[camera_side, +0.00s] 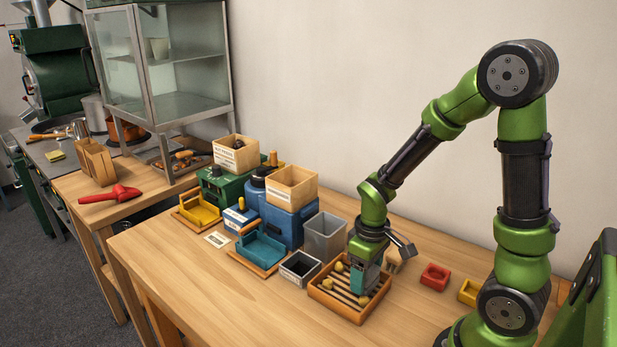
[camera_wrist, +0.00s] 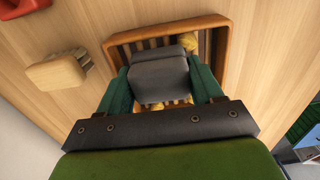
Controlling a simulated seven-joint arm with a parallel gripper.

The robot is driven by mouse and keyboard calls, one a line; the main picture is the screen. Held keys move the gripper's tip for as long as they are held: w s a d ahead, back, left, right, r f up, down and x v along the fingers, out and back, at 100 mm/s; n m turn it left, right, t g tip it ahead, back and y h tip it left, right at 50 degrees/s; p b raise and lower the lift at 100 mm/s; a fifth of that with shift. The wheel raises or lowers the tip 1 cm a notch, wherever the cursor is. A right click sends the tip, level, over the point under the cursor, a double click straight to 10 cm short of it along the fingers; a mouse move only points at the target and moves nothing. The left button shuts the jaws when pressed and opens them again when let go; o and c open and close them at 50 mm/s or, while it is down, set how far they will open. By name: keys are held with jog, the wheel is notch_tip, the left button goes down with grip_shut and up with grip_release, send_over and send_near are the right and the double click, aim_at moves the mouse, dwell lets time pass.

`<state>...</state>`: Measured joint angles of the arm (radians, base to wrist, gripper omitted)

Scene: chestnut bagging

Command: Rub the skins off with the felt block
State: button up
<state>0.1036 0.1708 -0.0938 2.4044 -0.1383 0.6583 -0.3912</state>
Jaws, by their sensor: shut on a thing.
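My gripper (camera_side: 364,280) points down over the slatted wooden tray (camera_side: 321,298). In the wrist view its two green fingers (camera_wrist: 160,88) are shut on the grey felt block (camera_wrist: 160,72), one on each side. The block hangs over or rests on the slats; I cannot tell whether it touches them. Several pale yellow chestnuts lie in the tray, one at the back (camera_side: 340,266) and one at the left (camera_side: 328,284). A yellow chestnut (camera_wrist: 187,43) shows beyond the block in the wrist view. The block and fingers hide the tray's middle.
A wooden brush (camera_wrist: 55,73) lies beside the tray. A red holder (camera_side: 435,277) and a yellow one (camera_side: 469,292) stand to the right. A black-lined box (camera_side: 299,268) and grey bin (camera_side: 324,236) stand close on the left. The table's front is clear.

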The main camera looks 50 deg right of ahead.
jog(key=shift+d, duration=0.8)
jog(key=shift+w+a, duration=0.2)
jog(key=shift+w, duration=1.35)
jog(key=shift+a, duration=2.6)
jog(key=shift+w+d, duration=0.1)
jog(key=shift+w, duration=1.45)
notch_tip(320, 180, up, 8)
jog(key=shift+s+d, duration=0.1)
jog(key=shift+s, duration=0.05)
